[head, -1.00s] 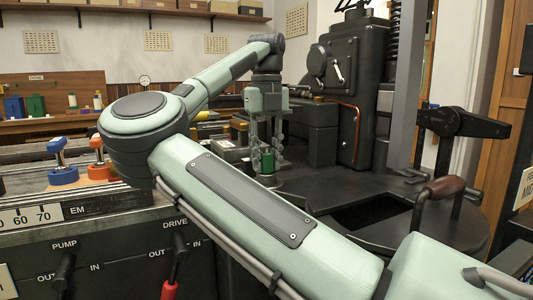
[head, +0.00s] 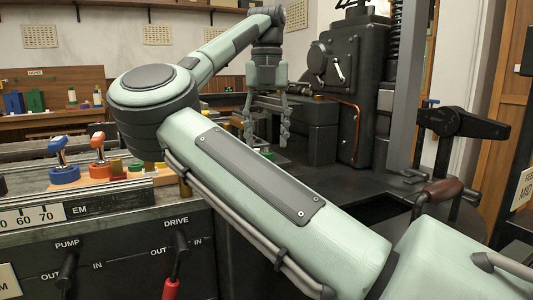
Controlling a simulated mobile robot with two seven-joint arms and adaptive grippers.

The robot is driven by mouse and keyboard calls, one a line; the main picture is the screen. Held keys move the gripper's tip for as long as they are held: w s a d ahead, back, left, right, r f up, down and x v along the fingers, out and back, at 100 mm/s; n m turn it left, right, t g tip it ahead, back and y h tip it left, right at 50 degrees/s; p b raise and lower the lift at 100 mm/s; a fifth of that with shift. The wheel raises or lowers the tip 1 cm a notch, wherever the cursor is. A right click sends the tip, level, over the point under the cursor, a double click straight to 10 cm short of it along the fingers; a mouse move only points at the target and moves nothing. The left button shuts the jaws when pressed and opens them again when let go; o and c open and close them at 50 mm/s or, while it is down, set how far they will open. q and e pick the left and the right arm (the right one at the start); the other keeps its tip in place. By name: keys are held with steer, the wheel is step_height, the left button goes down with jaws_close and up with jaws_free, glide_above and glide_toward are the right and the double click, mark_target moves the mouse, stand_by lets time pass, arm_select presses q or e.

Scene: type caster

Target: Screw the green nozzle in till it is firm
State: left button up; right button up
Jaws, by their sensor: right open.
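The green nozzle (head: 268,154) shows only as a small green patch just above the edge of my right forearm, which hides what is below it. My right gripper (head: 267,138) points straight down above the nozzle. Its fingers are spread and nothing shows between them. The fingertips look a little above the nozzle, though I cannot judge the exact gap. My left gripper is not in view.
A dark machine column (head: 350,85) stands behind and right of the gripper. A brown-handled crank (head: 440,190) is at the right. My arm crosses the middle.

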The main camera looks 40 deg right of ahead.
mark_target(266, 152)
step_height(266, 152, up, 5)
steer(key=m, duration=0.7)
steer(key=f+m, duration=0.1)
steer(key=m, duration=0.2)
steer(key=shift+f+m, duration=0.2)
steer(key=shift+m, duration=0.1)
steer(key=shift+a+f+m, duration=0.1)
steer(key=shift+f+m, duration=0.15)
steer(key=shift+m, duration=0.05)
step_height(266, 152, down, 6)
steer(key=shift+f, duration=0.65)
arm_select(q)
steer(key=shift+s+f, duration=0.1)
